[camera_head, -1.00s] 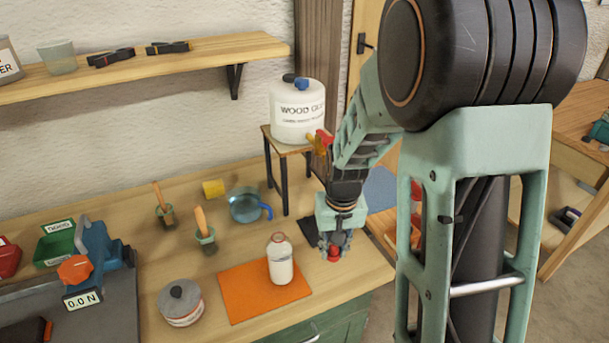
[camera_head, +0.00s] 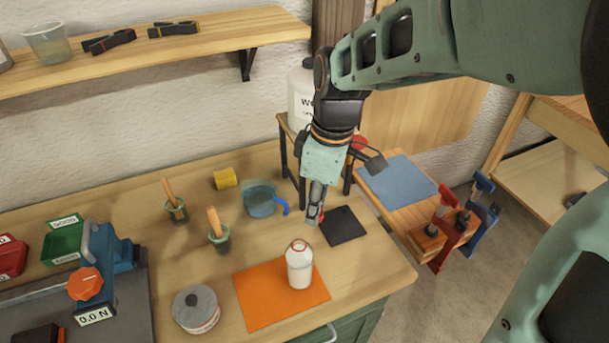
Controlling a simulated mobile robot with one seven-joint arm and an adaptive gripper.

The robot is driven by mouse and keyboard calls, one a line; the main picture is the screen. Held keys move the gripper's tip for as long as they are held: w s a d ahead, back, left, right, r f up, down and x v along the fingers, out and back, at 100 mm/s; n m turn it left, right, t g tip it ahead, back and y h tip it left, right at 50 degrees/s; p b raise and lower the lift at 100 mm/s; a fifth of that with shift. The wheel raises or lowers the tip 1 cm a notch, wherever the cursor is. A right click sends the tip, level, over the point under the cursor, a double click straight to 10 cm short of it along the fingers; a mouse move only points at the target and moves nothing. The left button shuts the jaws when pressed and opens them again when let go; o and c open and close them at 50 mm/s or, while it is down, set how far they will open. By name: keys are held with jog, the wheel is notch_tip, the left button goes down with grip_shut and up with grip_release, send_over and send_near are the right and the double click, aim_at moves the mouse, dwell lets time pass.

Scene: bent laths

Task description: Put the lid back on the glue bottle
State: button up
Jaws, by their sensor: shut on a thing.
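The glue bottle (camera_head: 299,266) is small and white and stands upright on an orange mat (camera_head: 262,312). Its top shows a reddish ring and no lid on it. My gripper (camera_head: 313,219) points down, behind and slightly right of the bottle in the picture, at the left edge of a black pad (camera_head: 345,226). It is shut on a small red thing, probably the lid (camera_head: 321,216), of which only a sliver shows. The fingers hide the rest. The gripper is apart from the bottle.
A grey-topped tin (camera_head: 196,308) stands left of the mat. A blue cup (camera_head: 260,199), two brushes in pots (camera_head: 217,232) and a yellow block (camera_head: 225,178) stand behind. A small stand (camera_head: 285,150) carries a large white jug (camera_head: 300,92), partly hidden by my arm.

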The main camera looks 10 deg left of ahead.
jog(key=s+a+r+n, duration=0.3)
jog(key=n, duration=0.1)
notch_tip(320, 180, down, 6)
jog(key=b, duration=0.4)
jog(key=shift+d+f+b, duration=0.15)
jog(key=shift+b, duration=0.15)
jog(key=shift+f, duration=0.2)
dwell(1.7)
jog(key=o, duration=1.3)
jog(key=shift+r, duration=0.1)
notch_tip(320, 180, up, 7)
jog(key=p, duration=0.5)
